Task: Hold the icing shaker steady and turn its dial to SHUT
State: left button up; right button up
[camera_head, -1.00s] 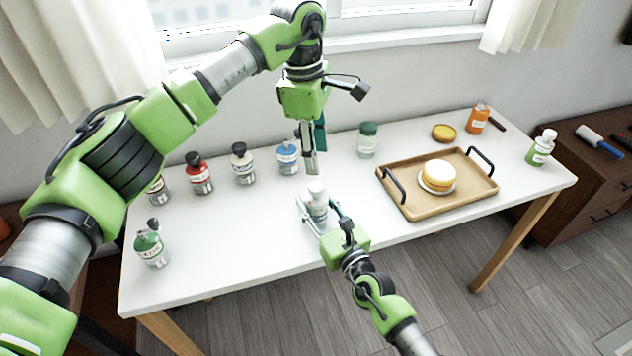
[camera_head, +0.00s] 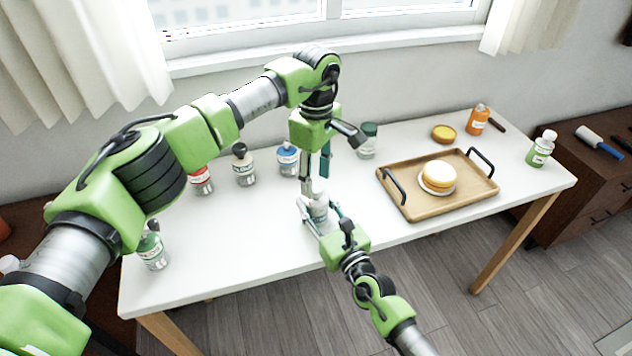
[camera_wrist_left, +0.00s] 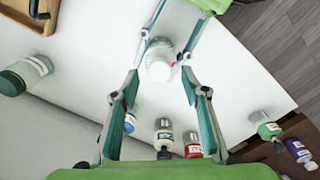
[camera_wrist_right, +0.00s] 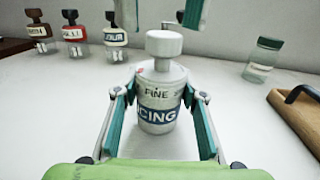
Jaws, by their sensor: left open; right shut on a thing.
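The icing shaker (camera_head: 319,211) stands upright on the white table, a white-capped bottle. In the right wrist view its body (camera_wrist_right: 157,105) shows "FINE" and a blue band ending in "CING", with a pale dial cap (camera_wrist_right: 164,44) on top. My right gripper (camera_head: 321,215) is shut on the shaker's body, one finger on each side. My left gripper (camera_head: 315,185) points down above the shaker, open. In the left wrist view its fingers (camera_wrist_left: 163,85) are spread wide, with the white cap (camera_wrist_left: 159,71) between and beyond them. The cap's dial setting cannot be read.
Several other shakers stand behind and left, including a blue-capped one (camera_head: 287,159) and a green one (camera_head: 152,250). A green-lidded jar (camera_head: 367,141) stands behind. A wooden tray (camera_head: 413,210) with a cake (camera_head: 438,174) lies to the right. Table around the shaker is clear.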

pick_arm(q)
jog(key=shift+f, duration=1)
jog(key=c, duration=1.1)
jog(key=shift+n, duration=0.3)
jog(key=n, duration=1.1)
jog(key=shift+n, duration=0.3)
